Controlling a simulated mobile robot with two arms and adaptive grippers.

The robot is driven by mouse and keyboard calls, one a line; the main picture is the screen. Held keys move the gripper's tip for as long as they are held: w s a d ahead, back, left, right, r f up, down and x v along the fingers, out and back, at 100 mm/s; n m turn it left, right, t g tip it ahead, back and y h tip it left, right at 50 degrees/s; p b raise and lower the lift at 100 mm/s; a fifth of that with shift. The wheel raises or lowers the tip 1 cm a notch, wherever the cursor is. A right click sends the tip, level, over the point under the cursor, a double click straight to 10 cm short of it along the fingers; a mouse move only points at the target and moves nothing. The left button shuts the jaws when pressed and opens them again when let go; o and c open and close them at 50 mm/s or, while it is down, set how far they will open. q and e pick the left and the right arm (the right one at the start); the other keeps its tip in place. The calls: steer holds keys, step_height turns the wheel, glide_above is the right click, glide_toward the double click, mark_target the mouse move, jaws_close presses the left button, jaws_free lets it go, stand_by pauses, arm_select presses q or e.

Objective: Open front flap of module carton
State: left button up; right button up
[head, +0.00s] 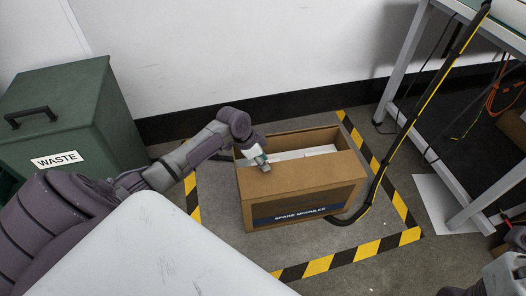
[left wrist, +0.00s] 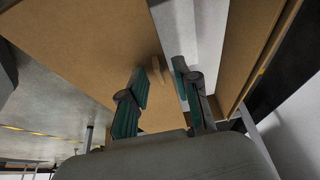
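The module carton (head: 253,208), a brown box marked SPARE MODULES, stands on the floor. Its front flap (head: 310,174) lies flat over the front part of the top. Behind the flap the top is open, and white contents (head: 306,152) show inside. My left gripper (head: 264,164) is at the flap's inner edge, towards its left end. In the left wrist view its two green-padded fingers (left wrist: 162,80) are apart, near the flap's edge and a small tan tab (left wrist: 156,66). I cannot tell whether they touch the flap. My right gripper's fingers do not show.
Yellow-black floor tape (head: 330,263) frames the carton. A green waste bin (head: 85,115) stands at the left. A black-yellow cable (head: 402,135) hangs down and runs along the carton's right side. A metal-legged bench (head: 402,62) stands at the right, by white paper (head: 438,205).

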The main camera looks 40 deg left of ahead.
arm_select(q)
jaws_close()
stand_by(0.4)
